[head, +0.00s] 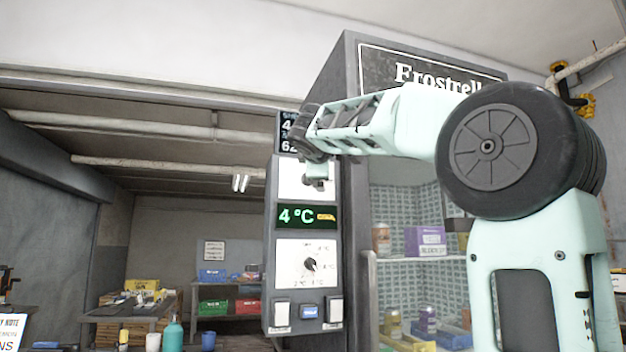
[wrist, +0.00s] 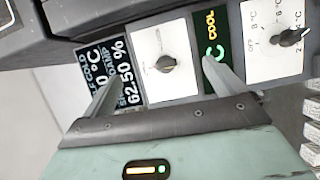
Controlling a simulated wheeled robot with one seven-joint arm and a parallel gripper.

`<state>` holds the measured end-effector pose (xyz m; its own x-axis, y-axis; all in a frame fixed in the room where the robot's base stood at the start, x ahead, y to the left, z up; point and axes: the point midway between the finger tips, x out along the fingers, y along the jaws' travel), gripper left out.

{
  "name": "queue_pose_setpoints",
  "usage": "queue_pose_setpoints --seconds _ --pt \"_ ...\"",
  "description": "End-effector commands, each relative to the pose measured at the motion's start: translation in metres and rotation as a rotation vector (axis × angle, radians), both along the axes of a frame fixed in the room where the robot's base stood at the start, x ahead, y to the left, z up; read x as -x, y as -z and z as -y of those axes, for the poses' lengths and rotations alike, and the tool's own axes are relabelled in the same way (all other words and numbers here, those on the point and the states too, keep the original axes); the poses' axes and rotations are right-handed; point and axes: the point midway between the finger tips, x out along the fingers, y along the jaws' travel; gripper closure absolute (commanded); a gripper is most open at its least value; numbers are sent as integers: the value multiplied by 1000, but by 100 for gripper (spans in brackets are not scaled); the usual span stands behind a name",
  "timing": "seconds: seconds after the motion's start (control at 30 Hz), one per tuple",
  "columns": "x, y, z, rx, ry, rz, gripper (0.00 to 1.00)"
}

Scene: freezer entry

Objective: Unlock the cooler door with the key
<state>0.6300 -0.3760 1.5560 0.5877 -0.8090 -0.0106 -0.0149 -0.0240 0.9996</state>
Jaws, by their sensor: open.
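The cooler (head: 348,120) stands at centre right, with a "Frostrell..." sign on top. Its glass door (head: 400,205) shows shelves of goods and is partly hidden by my arm. A grey control panel (head: 268,245) is on its left side. My gripper (head: 318,180) is in front of the panel's upper white plate (head: 326,192). In the wrist view my gripper (wrist: 163,68) is open, its two fingers on either side of a round grey knob or lock (wrist: 167,64) on that plate. I cannot make out a separate key.
Below on the panel are a green 4 °C display (head: 293,216), a temperature dial (head: 309,264) and several switches (head: 308,312). A vertical handle (head: 370,290) is right of the panel.

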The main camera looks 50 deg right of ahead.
Motion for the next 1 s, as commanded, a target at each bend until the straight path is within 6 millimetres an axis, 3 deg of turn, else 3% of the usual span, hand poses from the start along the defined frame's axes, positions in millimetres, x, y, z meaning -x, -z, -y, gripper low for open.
queue_pose_setpoints --seconds 0.6,1.0 --pt "19 0 -12 0 -1 0 5" --pt "20 0 -13 0 0 0 5"
